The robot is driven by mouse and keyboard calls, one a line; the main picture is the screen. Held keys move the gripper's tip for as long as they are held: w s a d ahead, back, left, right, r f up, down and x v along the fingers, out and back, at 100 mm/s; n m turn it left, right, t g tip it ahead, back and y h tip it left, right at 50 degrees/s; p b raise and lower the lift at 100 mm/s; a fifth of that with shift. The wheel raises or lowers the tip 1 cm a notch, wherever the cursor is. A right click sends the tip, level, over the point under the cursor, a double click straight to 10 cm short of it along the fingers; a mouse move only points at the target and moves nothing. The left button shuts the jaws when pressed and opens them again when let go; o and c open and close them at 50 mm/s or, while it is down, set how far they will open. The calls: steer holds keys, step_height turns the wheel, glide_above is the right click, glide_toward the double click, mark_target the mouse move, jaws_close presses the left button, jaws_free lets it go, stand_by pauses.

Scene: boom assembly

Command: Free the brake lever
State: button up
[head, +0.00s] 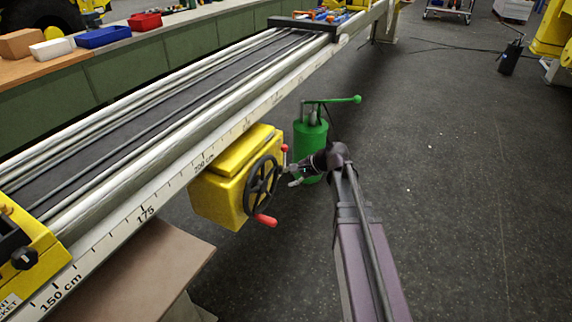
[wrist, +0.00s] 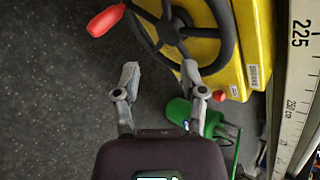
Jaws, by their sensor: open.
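A yellow winch box (head: 218,196) hangs under the long rail and carries a black handwheel (head: 248,190) with a red crank grip (head: 265,220). A small lever with a red knob (head: 284,149), probably the brake lever, stands at the wheel's far side. My gripper (head: 291,176) is close to the wheel and just below that knob. In the wrist view, my gripper (wrist: 160,76) is open and empty, with the wheel (wrist: 175,30) ahead. A red knob (wrist: 219,96) shows just outside the right finger; most of its lever is hidden.
A green pump (head: 310,145) with a long handle stands close behind my gripper. The rail (head: 175,180) with a centimetre scale runs above the box. A brown board (head: 150,265) lies at the lower left.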

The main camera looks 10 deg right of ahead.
steer(key=w+d+f+m+t+y+b, duration=0.35)
steer(key=w+f+m+b, duration=0.35)
steer(key=w+b, duration=0.3)
steer(key=m+t+b, duration=0.5)
steer(key=m+b, duration=0.3)
steer(key=b, duration=0.3)
glide_toward(284, 159)
steer(key=s+d+r, duration=0.2)
steer(key=d+r, duration=0.1)
steer(key=shift+s+d, duration=0.2)
steer(key=shift+a, duration=0.1)
steer(key=shift+x, duration=6.8)
steer(key=shift+s, duration=0.1)
steer(key=shift+a, duration=0.1)
jaws_close()
